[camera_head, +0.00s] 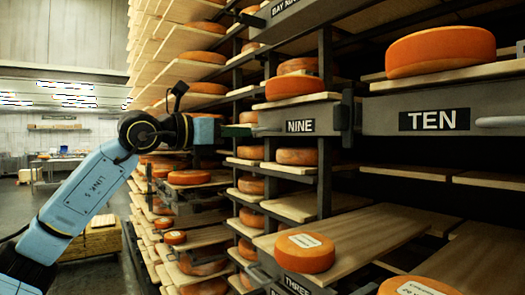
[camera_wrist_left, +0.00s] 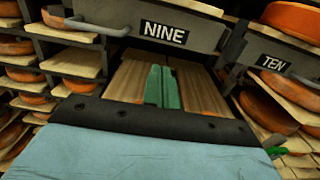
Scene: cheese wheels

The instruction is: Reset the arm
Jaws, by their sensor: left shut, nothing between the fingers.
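My left arm, blue with black joints, comes in from the lower left in the head view and bends to the right at its wrist. My left gripper (camera_head: 237,131) has green fingers that are shut and empty, in front of the shelving, a little left of the NINE label (camera_head: 300,126). In the left wrist view the green fingers (camera_wrist_left: 161,88) lie side by side with nothing between them, below the NINE label (camera_wrist_left: 164,33) in the picture. I cannot tell whether the fingertips touch the rack. My right gripper is not in view.
Dark racks with wooden boards carry several orange cheese wheels. A TEN drawer front (camera_head: 434,120) with a bar handle (camera_head: 500,121) is at the right. A labelled cheese wheel (camera_head: 305,253) sits on a board that sticks out low. Open floor (camera_head: 30,205) lies left, with a distant table.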

